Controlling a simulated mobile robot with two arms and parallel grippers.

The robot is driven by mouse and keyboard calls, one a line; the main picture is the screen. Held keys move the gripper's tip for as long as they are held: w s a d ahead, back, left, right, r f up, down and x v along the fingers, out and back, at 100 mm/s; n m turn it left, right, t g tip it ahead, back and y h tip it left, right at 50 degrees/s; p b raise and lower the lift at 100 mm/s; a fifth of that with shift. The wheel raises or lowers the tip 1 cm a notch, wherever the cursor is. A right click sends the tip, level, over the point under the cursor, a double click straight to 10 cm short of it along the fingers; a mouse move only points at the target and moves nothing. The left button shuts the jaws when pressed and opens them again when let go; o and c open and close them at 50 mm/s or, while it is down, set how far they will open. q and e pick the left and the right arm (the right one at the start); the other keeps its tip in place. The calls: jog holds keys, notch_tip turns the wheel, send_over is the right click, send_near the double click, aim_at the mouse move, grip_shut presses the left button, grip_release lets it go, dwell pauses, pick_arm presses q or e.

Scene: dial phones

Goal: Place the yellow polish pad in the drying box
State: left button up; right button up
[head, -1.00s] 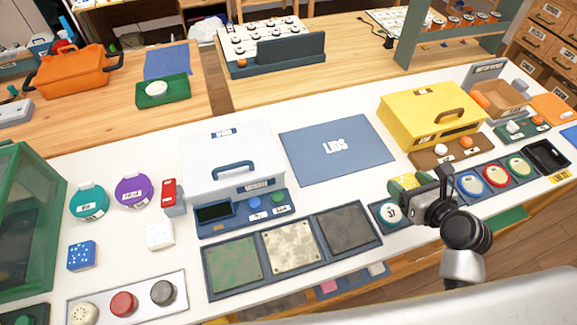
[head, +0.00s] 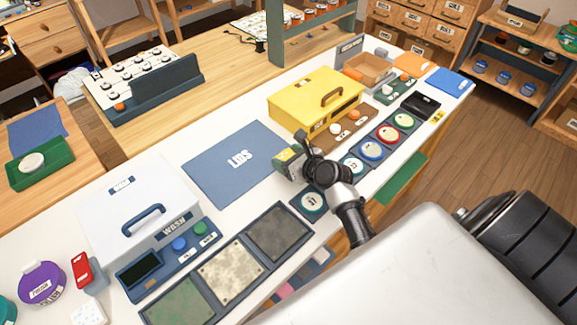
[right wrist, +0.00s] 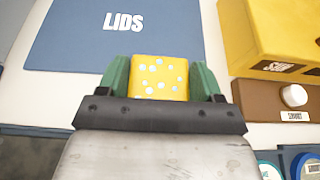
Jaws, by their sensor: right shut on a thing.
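The yellow polish pad with pale spots (right wrist: 160,77) is between the two green fingers of my right gripper in the right wrist view. My right gripper (head: 290,160) is shut on it and holds it over the white bench, between the blue LIDS mat (head: 232,166) and the row of round dishes. My left gripper is not in view.
A white WASH box (head: 140,205) stands at the left, with three square plates in front of it, one being the dark plate (head: 279,232). Round dishes (head: 372,150) line the front edge. An open brown box (head: 370,71) is at the far end. The LIDS mat is bare.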

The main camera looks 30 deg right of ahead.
jog(key=shift+f+b, duration=0.3)
jog(key=shift+f, duration=1.5)
jog(key=shift+s+f, duration=0.1)
jog(key=o, duration=0.9)
jog(key=shift+o, duration=0.2)
